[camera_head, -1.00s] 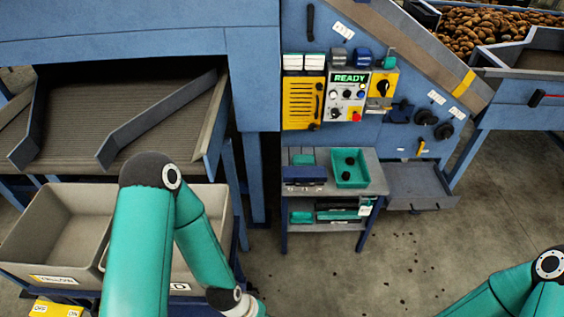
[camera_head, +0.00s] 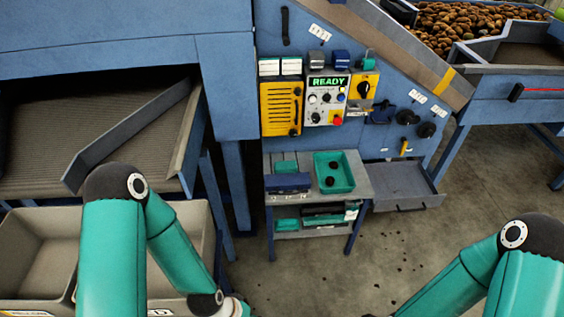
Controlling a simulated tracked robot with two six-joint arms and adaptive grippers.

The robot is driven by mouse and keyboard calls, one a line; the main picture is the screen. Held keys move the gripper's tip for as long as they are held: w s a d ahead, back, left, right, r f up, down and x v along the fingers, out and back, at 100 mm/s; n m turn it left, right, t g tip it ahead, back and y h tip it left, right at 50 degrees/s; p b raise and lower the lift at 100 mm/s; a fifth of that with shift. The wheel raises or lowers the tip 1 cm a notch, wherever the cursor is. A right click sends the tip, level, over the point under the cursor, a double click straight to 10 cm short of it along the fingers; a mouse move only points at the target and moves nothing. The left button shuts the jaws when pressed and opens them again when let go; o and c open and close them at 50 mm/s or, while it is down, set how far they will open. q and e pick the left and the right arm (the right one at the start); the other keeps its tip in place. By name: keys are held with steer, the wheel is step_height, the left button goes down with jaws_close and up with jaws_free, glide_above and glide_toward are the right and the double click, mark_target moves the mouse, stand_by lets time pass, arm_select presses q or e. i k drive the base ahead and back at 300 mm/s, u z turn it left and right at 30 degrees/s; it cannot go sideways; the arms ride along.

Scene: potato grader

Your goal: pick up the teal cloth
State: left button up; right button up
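A small folded teal cloth (camera_head: 286,167) appears to lie on the top of the grey work stand (camera_head: 365,183), behind a dark blue box (camera_head: 288,182) and left of a teal tray (camera_head: 347,179). Another teal item (camera_head: 287,224) lies on the lower shelf; I cannot tell whether it is cloth. My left arm comes in at the lower left and my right arm at the lower right. Both end at or beyond the bottom edge, so neither gripper's fingers show. Both arms are well short of the stand.
The blue grader carries a control panel (camera_head: 327,99) reading READY above the stand. Grey bins (camera_head: 40,250) stand at the left by my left arm. A grey drawer-like tray (camera_head: 404,186) juts out right of the stand. The floor in front is open, with scattered dark crumbs.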

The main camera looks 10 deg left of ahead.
mark_target(284, 167)
steer(key=i, duration=1.45)
steer(key=z, duration=0.05)
